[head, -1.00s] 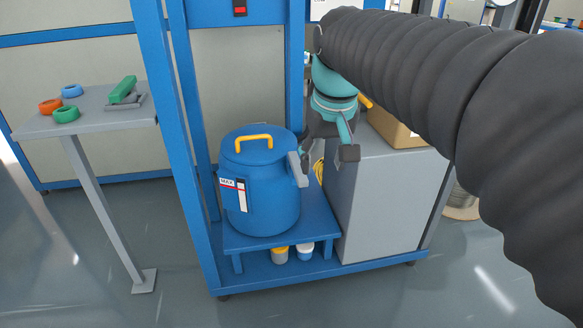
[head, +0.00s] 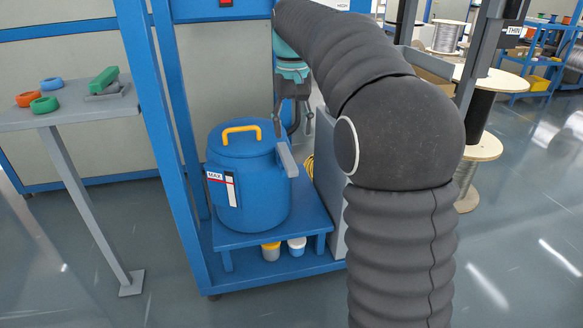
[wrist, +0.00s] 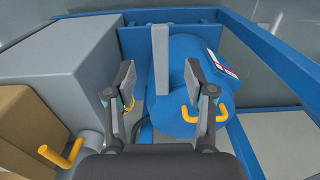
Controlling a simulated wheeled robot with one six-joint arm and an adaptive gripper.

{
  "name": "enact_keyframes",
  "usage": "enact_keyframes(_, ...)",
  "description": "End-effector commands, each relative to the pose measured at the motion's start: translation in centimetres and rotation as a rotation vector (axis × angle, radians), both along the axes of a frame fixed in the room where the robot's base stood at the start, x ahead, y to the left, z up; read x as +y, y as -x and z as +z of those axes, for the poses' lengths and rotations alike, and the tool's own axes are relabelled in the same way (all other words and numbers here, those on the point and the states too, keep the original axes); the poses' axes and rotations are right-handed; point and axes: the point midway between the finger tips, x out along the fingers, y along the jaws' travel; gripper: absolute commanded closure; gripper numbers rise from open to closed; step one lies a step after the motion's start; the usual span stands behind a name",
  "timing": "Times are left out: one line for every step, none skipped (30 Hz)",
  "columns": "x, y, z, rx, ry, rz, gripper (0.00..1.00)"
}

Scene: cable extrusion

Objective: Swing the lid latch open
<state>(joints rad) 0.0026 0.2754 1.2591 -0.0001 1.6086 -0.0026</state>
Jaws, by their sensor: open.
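The lid latch (head: 287,160) is a grey bar on the right side of the blue drum (head: 250,190). The lid (head: 240,141) is blue with a yellow handle (head: 241,131) and sits on the drum. My gripper (head: 293,130) is above and just behind the latch, pointing down. In the wrist view my gripper (wrist: 163,95) is open and empty. There the latch (wrist: 160,52) lies ahead, between the lines of the two fingers, apart from them.
A grey cabinet (wrist: 80,50) stands close beside the drum, with a cardboard box (wrist: 30,130) near it. Blue frame posts (head: 158,140) rise left of the drum. A side table (head: 70,113) with coloured rings stands at the left.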

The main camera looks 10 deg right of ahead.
Motion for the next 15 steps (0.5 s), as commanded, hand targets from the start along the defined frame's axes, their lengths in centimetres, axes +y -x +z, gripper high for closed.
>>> enact_keyframes(0.0, 0.0, -1.3, 0.001, 0.000, 0.000, 0.46)
enact_keyframes(0.0, 0.1, -1.9, 0.002, 0.000, 0.000, 0.46)
enact_keyframes(0.0, 0.1, -2.6, 0.001, 0.000, 0.000, 0.46)
enact_keyframes(0.0, 0.1, -3.2, 0.001, 0.000, 0.000, 0.46)
enact_keyframes(0.0, 0.1, -3.7, 0.001, 0.000, 0.000, 0.46)
enact_keyframes(0.0, 0.1, -4.5, 0.001, 0.000, 0.000, 0.46)
enact_keyframes(0.0, 0.1, -5.1, 0.001, 0.000, 0.000, 0.46)
enact_keyframes(0.0, 0.1, -5.6, 0.001, 0.000, 0.000, 0.46)
enact_keyframes(0.0, 0.1, -6.3, 0.001, 0.000, 0.000, 0.46)
enact_keyframes(0.0, 0.1, -6.8, 0.001, 0.000, 0.000, 0.46)
enact_keyframes(0.0, 0.1, -7.3, 0.001, 0.000, 0.000, 0.46)
enact_keyframes(0.0, 0.1, -7.9, 0.000, 0.000, 0.000, 0.46)
enact_keyframes(0.0, 0.1, -8.3, 0.001, 0.000, 0.000, 0.46)
enact_keyframes(0.0, 0.1, -8.7, 0.000, 0.000, 0.000, 0.46)
enact_keyframes(0.0, 0.0, -9.2, 0.000, 0.000, 0.000, 0.46)
